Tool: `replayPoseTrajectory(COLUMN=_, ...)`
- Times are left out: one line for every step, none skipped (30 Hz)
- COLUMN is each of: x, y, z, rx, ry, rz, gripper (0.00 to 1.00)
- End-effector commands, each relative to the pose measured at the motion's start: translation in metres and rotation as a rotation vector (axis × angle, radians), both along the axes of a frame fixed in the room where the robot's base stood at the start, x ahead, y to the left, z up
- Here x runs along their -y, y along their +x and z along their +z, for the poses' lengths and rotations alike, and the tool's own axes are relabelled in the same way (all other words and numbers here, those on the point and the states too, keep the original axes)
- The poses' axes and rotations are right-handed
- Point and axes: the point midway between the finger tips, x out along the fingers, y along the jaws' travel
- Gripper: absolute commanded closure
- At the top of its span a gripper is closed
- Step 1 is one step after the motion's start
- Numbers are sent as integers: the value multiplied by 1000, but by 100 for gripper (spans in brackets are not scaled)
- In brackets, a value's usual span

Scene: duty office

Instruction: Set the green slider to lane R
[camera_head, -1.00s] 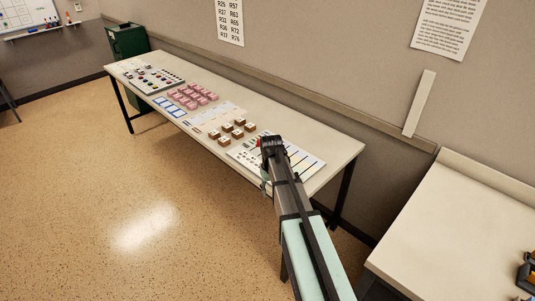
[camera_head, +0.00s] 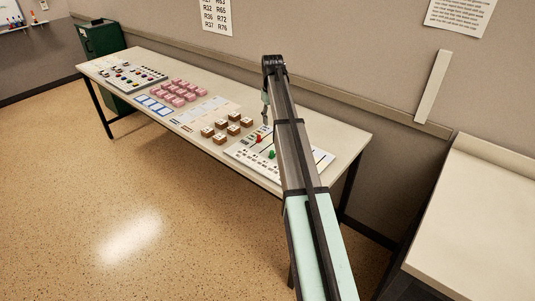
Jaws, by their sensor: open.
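The white slider board (camera_head: 243,153) lies at the right end of the long table, with dark lane lines on it. A green slider (camera_head: 272,154) sits on the board, just left of my arm. A red slider (camera_head: 259,138) sits behind it and a little to the left. My gripper (camera_head: 265,122) points down above the back left part of the board, open and apart from both sliders. My arm hides the middle of the board. The lane letters are too small to read.
Several brown blocks (camera_head: 220,132) stand just left of the board, and several pink blocks (camera_head: 178,91) lie farther left. A panel with coloured pieces (camera_head: 136,76) is at the far left. The wall (camera_head: 330,60) rises behind the table. A second table (camera_head: 475,215) is at right.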

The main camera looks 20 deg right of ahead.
Motion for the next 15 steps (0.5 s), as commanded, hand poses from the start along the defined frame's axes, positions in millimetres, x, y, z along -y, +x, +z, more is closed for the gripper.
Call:
replayPoseTrajectory(x=0, y=-1, z=-3, rx=-1, ry=0, rz=0, gripper=54)
replayPoseTrajectory(x=0, y=-1, z=-5, rx=-1, ry=0, rz=0, gripper=54)
replayPoseTrajectory(x=0, y=-1, z=-9, rx=-1, ry=0, rz=0, gripper=54)
replayPoseTrajectory(x=0, y=-1, z=-13, rx=-1, ry=0, rz=0, gripper=54)
replayPoseTrajectory(x=0, y=-1, z=-18, rx=-1, ry=0, rz=0, gripper=54)
replayPoseTrajectory(x=0, y=-2, z=-25, rx=-3, ry=1, rz=0, gripper=54)
replayPoseTrajectory(x=0, y=-2, z=-30, rx=-3, ry=1, rz=0, gripper=54)
replayPoseTrajectory(x=0, y=-1, z=-35, rx=-2, ry=1, rz=0, gripper=54)
replayPoseTrajectory(x=0, y=-1, z=-43, rx=-3, ry=1, rz=0, gripper=54)
replayPoseTrajectory(x=0, y=-2, z=-49, rx=-3, ry=1, rz=0, gripper=54)
replayPoseTrajectory(x=0, y=-2, z=-55, rx=-3, ry=1, rz=0, gripper=54)
replayPoseTrajectory(x=0, y=-1, z=-63, rx=-2, ry=1, rz=0, gripper=54)
replayPoseTrajectory(x=0, y=-1, z=-69, rx=-3, ry=1, rz=0, gripper=54)
replayPoseTrajectory(x=0, y=-1, z=-75, rx=-3, ry=1, rz=-1, gripper=54)
replayPoseTrajectory(x=0, y=-1, z=-83, rx=-2, ry=1, rz=-1, gripper=54)
